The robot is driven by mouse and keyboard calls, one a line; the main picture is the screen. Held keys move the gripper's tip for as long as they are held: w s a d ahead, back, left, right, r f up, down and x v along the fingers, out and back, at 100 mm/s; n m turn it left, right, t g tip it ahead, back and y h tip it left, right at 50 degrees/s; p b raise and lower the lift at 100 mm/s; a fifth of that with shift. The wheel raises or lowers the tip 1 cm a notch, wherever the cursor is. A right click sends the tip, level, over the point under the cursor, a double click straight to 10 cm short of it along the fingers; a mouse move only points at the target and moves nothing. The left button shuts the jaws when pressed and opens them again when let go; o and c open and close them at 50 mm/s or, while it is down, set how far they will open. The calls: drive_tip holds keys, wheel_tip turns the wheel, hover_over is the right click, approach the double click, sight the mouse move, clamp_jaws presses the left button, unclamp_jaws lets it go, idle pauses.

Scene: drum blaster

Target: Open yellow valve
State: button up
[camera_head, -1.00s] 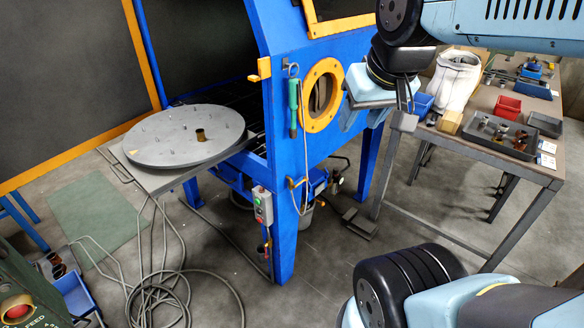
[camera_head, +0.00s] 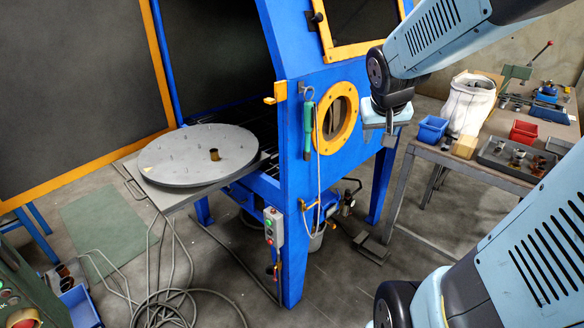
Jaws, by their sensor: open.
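A small yellow lever-like part (camera_head: 307,204) sits on the blue cabinet's front leg, below the round port. A second yellow part (camera_head: 276,93) juts from the cabinet's front edge higher up. I cannot tell for sure which one is the valve. My gripper (camera_head: 379,138) points down in front of the cabinet's side, just right of the round port. It appears empty and is apart from both yellow parts, to their right. Its fingers are small and partly hidden in this view.
The blue cabinet (camera_head: 292,260) has a yellow-ringed port (camera_head: 351,105), a hanging green-handled tool (camera_head: 308,128) and a grey switch box (camera_head: 273,227). A round turntable (camera_head: 180,160) stands left. Cables (camera_head: 165,305) lie on the floor. A workbench (camera_head: 430,155) holds red and blue bins at right.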

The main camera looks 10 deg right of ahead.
drive_tip(key=w+d+f, duration=0.5)
drive_tip(key=w+f, duration=0.4)
drive_tip(key=m+t+y, duration=0.8)
drive_tip(key=m+y, duration=0.3)
drive_tip(key=y, duration=0.2)
approach(318, 201)
drive_tip(key=x, duration=0.7)
drive_tip(key=f+x, duration=0.1)
drive_tip(key=x, duration=0.2)
drive_tip(key=shift+w, duration=0.4)
drive_tip(key=shift+c, duration=0.4)
clamp_jaws()
